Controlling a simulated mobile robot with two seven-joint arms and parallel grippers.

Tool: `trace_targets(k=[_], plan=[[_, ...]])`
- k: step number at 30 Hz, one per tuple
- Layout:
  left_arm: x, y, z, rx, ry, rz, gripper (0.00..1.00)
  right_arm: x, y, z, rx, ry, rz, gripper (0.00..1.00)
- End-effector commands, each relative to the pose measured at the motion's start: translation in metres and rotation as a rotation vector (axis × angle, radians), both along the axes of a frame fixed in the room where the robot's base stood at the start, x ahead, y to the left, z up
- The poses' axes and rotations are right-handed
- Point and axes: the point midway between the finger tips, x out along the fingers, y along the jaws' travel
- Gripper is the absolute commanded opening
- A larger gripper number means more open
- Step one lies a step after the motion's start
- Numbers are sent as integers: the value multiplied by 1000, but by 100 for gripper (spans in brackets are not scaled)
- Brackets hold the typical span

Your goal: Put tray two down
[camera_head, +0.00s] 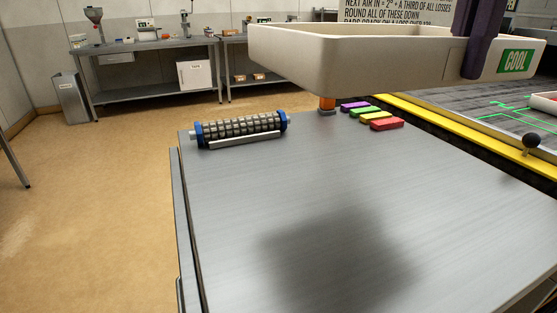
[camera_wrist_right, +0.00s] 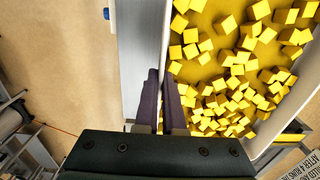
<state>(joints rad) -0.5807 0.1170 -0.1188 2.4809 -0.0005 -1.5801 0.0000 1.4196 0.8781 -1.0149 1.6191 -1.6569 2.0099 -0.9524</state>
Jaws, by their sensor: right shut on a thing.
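In the right wrist view, the fingers (camera_wrist_right: 161,78) clasp the wall, and many yellow cubes (camera_wrist_right: 235,70) lie in the tray. My left gripper is not in view.
A blue-ended roller (camera_head: 240,130) lies at the table's far left. Several coloured blocks (camera_head: 375,116) and an orange post (camera_head: 327,103) are at the far edge. A yellow rail (camera_head: 440,123) and black knob (camera_head: 531,141) are on the right. The table's middle and front are clear.

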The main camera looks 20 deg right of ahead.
Motion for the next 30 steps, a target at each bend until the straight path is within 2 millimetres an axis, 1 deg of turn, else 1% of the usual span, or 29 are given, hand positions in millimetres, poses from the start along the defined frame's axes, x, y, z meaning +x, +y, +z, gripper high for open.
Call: trace_targets(k=[2, 5, 8, 11, 13, 18, 21, 24, 28, 30], plan=[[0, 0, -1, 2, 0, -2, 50, 1, 0, 0, 0, -5, 1, 0], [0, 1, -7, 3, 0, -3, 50, 0, 0, -13, 1, -1, 4, 0], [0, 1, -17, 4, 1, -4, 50, -1, 1, -36, 3, 1, 3, 0], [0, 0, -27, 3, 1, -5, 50, -1, 1, -64, 4, 2, 4, 0], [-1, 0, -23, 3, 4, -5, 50, -1, 0, -78, 1, 3, 3, 0], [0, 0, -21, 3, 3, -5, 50, -1, 0, -120, 0, 1, 2, 0], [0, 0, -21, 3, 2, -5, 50, 0, 0, -140, 0, 0, 2, 0], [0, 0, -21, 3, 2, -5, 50, 0, 1, -151, 1, -2, 2, 0], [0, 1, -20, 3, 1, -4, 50, 1, 1, -159, 1, -4, 2, 0], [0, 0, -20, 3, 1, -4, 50, 0, 1, -168, 2, -2, 2, 0]])
